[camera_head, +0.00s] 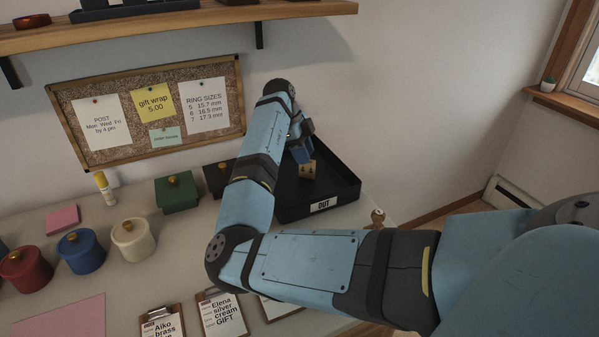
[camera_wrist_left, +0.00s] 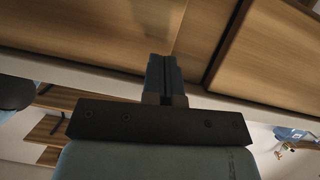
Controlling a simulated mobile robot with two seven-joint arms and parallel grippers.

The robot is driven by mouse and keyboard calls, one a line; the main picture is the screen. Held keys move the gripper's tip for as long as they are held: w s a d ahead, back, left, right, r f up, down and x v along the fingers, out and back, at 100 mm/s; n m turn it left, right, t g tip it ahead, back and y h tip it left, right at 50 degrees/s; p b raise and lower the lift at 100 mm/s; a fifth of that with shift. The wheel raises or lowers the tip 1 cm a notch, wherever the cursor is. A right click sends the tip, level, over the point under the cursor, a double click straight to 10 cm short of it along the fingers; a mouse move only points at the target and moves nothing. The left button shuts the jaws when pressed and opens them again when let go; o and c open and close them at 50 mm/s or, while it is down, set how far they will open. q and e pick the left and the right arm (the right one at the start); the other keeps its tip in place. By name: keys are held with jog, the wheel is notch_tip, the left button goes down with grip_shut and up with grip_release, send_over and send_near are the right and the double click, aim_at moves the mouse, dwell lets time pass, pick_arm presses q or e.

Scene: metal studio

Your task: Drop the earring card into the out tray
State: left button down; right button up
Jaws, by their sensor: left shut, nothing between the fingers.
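The out tray (camera_head: 345,197) is a black open tray with a white "OUT" label, at the back right of the table in the head view. The earring card (camera_head: 308,171) is a small tan card with two dark spots, upright over the tray's inside. My right gripper (camera_head: 302,156) is above the tray, pointing down, and appears shut on the card's upper edge. My right forearm hides part of the tray's left side. My left gripper (camera_wrist_left: 166,68) shows only in the left wrist view, with its fingers together and empty.
A dark box (camera_head: 217,178) and a green box (camera_head: 177,193) stand left of the tray. Red, blue and cream (camera_head: 134,238) jars sit further left. Clipboards (camera_head: 222,314) lie at the front. A shelf (camera_head: 180,22) and corkboard (camera_head: 150,108) are on the wall behind.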

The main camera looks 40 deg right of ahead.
pick_arm(q)
jog(key=shift+s+f, duration=0.1)
jog(key=shift+f, duration=0.2)
